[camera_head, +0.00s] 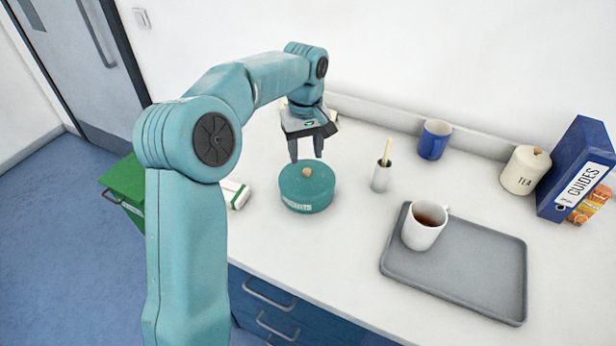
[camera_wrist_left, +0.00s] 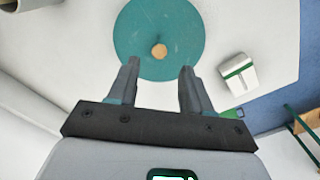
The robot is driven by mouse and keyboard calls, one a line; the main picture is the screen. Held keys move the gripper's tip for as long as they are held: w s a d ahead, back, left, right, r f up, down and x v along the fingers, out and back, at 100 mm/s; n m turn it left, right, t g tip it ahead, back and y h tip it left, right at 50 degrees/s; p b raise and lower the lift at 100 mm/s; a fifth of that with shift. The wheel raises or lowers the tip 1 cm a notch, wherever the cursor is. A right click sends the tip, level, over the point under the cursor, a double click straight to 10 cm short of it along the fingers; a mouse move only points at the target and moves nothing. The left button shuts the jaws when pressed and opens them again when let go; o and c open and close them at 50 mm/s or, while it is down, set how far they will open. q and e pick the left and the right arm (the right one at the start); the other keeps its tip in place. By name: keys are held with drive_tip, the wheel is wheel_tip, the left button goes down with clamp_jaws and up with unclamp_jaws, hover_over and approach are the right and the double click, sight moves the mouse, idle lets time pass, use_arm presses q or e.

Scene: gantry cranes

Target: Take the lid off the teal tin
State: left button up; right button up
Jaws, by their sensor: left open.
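The teal tin (camera_head: 306,197) stands upright on the white counter with its teal lid (camera_head: 293,180) on. The lid has a small round tan knob (camera_head: 307,171) in its middle. In the left wrist view the lid (camera_wrist_left: 172,32) fills the top middle, and its knob (camera_wrist_left: 159,51) sits just beyond the gap between the fingertips. My left gripper (camera_head: 306,158) is open and empty, above and slightly behind the tin, fingers pointing down. It also shows in the left wrist view (camera_wrist_left: 159,65). My right gripper is out of view.
A white-and-green box (camera_head: 235,193) lies left of the tin. A white holder (camera_head: 381,177) with a stick stands to its right. Farther right are a grey tray (camera_head: 455,275) with a white mug (camera_head: 424,228), a blue mug (camera_head: 434,140), a tea canister (camera_head: 524,171) and a blue binder (camera_head: 574,165).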

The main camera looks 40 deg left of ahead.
sight(307, 171)
use_arm(q)
drive_tip(key=f, duration=0.4)
drive_tip(key=shift+s+d+f, duration=0.15)
drive_tip(key=shift+d, duration=0.2)
drive_tip(key=shift+w+a+f, duration=0.25)
drive_tip(key=shift+f, duration=0.1)
drive_tip(key=shift+s+r, duration=0.1)
drive_tip(key=shift+s, duration=0.05)
drive_tip(key=shift+s+d+r, duration=0.1)
drive_tip(key=shift+d, duration=0.05)
drive_tip(key=c, duration=0.5)
clamp_jaws()
